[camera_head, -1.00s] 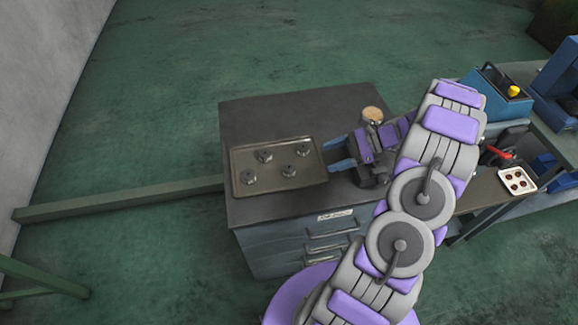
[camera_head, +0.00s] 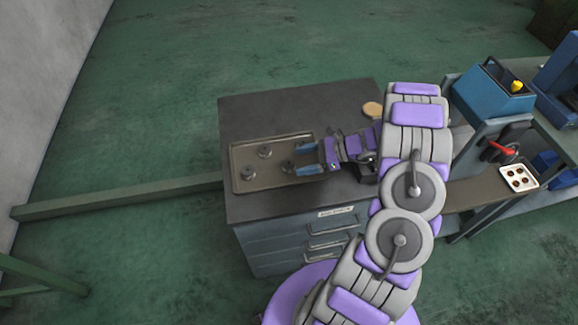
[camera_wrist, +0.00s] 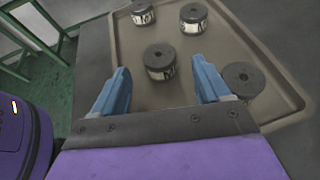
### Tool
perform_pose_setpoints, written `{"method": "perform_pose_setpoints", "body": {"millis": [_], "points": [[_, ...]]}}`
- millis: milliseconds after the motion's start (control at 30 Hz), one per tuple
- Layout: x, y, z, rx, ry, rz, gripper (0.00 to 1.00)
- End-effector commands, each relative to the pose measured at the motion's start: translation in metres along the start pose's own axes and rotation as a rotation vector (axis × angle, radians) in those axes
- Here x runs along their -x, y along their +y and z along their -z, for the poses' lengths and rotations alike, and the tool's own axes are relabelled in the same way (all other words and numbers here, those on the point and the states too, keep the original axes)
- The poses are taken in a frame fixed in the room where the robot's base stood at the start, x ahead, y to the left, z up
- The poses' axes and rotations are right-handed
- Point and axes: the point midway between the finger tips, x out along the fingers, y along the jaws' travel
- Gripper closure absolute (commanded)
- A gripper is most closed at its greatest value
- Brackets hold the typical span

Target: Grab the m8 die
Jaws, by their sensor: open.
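Several dark round dies sit upright on a tan metal tray (camera_head: 234,181). In the wrist view, one die (camera_wrist: 160,62) stands just ahead of the gap between my fingers. Another die (camera_wrist: 243,80) is by the right finger, and two more (camera_wrist: 142,12) (camera_wrist: 193,17) are farther off. Their pale labels are too small to read, so I cannot tell which is the m8. In the head view, my gripper (camera_head: 304,157) is over the tray's right part, its blue fingers spread and empty, partly covering dies there. Two dies (camera_head: 264,152) (camera_head: 247,173) are clear at the left.
The tray lies on a grey drawer cabinet (camera_head: 290,106). A round tan object (camera_head: 372,109) sits at its back right. A white holder (camera_head: 518,178) with round holes and a blue machine (camera_head: 492,91) are at the right. The cabinet's back left is clear.

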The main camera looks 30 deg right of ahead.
Motion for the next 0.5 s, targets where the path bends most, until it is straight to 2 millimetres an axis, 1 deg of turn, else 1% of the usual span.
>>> {"method": "perform_pose_setpoints", "body": {"millis": [167,400,500], "points": [[-0.011,0.0,-0.001,0.002,0.001,-0.001,0.24],[-0.042,0.0,-0.004,0.0,0.003,-0.001,0.24],[-0.051,0.0,-0.004,0.0,0.003,-0.001,0.24]]}}
